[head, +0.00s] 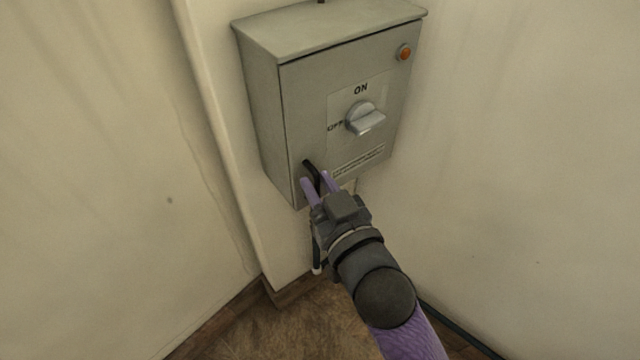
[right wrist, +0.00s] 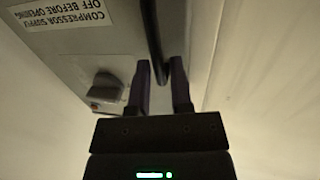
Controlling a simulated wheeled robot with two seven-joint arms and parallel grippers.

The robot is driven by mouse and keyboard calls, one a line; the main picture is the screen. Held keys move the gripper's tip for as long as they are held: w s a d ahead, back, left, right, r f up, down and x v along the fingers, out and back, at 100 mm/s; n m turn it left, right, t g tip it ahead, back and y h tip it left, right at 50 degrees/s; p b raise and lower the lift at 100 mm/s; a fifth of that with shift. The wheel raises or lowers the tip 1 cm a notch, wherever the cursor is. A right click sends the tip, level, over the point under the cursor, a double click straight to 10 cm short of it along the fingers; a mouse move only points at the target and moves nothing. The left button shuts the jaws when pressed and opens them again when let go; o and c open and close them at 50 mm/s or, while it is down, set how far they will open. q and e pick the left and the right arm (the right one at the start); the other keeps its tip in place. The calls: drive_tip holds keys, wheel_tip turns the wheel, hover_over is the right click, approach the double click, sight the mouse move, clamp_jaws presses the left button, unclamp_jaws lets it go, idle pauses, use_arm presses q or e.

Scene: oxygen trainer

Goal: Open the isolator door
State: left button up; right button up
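The isolator (head: 306,119) is a grey metal box on the wall, its door closed. Its grey rotary switch (head: 364,118) has its bar lying roughly sideways, with OFF to its left and ON above. A black door handle (head: 309,167) sits at the door's lower left. My right gripper (head: 320,184) is at this handle, with purple fingers apart. In the right wrist view the black handle (right wrist: 152,40) runs down between the fingers (right wrist: 160,80), with a gap beside it; I cannot tell whether either finger touches. My left gripper is out of view.
An orange lamp (head: 404,52) is at the door's upper right. A warning label (right wrist: 66,14) is on the door, and a dark block (right wrist: 105,88) juts out near it. Walls meet close around the box; a pale vertical trim (head: 215,120) runs along its left side.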

clamp_jaws()
idle(1.0)
